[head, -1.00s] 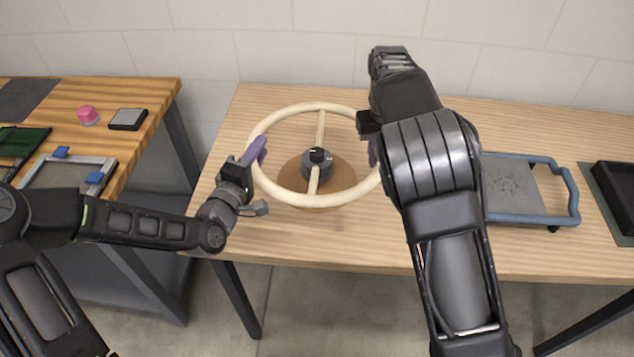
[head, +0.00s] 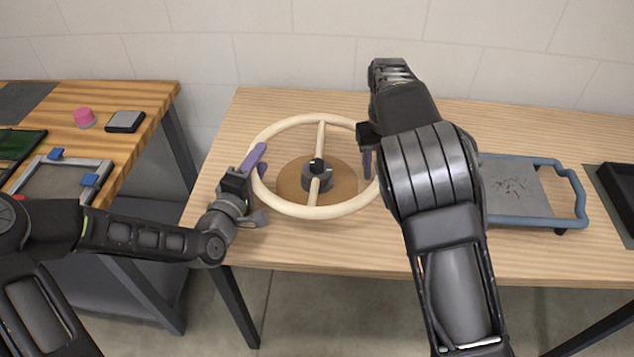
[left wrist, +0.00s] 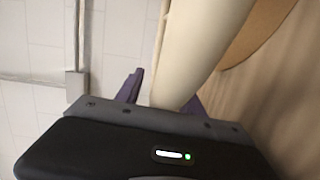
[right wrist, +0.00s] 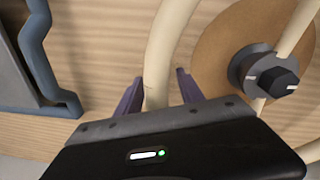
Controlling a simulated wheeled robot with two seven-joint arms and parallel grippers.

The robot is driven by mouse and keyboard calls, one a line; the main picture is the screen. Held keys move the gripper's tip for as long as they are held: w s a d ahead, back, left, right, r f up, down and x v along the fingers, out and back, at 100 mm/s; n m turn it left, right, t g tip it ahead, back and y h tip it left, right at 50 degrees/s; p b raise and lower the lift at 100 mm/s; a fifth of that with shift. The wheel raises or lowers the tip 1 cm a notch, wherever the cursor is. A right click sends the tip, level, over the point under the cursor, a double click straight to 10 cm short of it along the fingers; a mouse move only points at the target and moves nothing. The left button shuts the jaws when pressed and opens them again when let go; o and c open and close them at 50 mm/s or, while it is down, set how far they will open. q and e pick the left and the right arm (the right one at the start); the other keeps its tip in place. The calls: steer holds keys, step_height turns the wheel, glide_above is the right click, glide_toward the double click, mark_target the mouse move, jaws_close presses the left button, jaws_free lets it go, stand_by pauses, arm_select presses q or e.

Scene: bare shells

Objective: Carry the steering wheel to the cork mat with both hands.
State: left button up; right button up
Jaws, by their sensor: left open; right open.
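The cream steering wheel (head: 317,178), with a grey hub and black centre nut, lies level over the round brown cork mat (head: 346,180). Its hub appears to sit on the mat's middle; the rim reaches out past the mat. My left gripper (head: 256,163) is open at the rim's left side, and in the left wrist view the rim (left wrist: 200,45) passes between its purple fingers. My right gripper (right wrist: 160,92) is open at the rim's right side, with the rim (right wrist: 168,45) between its fingers. My right forearm partly hides that side in the head view.
A blue-framed tray (head: 530,222) stands right of my right arm, with a black bin (head: 615,190) beyond it. A second table at left holds a pink cylinder (head: 84,118), a grey-topped block (head: 125,121) and a frame with blue clips (head: 75,163).

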arm_select(q)
steer(key=v, duration=0.7)
steer(key=shift+s+a, duration=0.1)
steer(key=shift+s, duration=0.2)
arm_select(e)
steer(key=shift+a+r, duration=0.15)
steer(key=shift+r, duration=1.75)
steer(key=shift+a+r, duration=0.1)
steer(key=shift+r, duration=1.75)
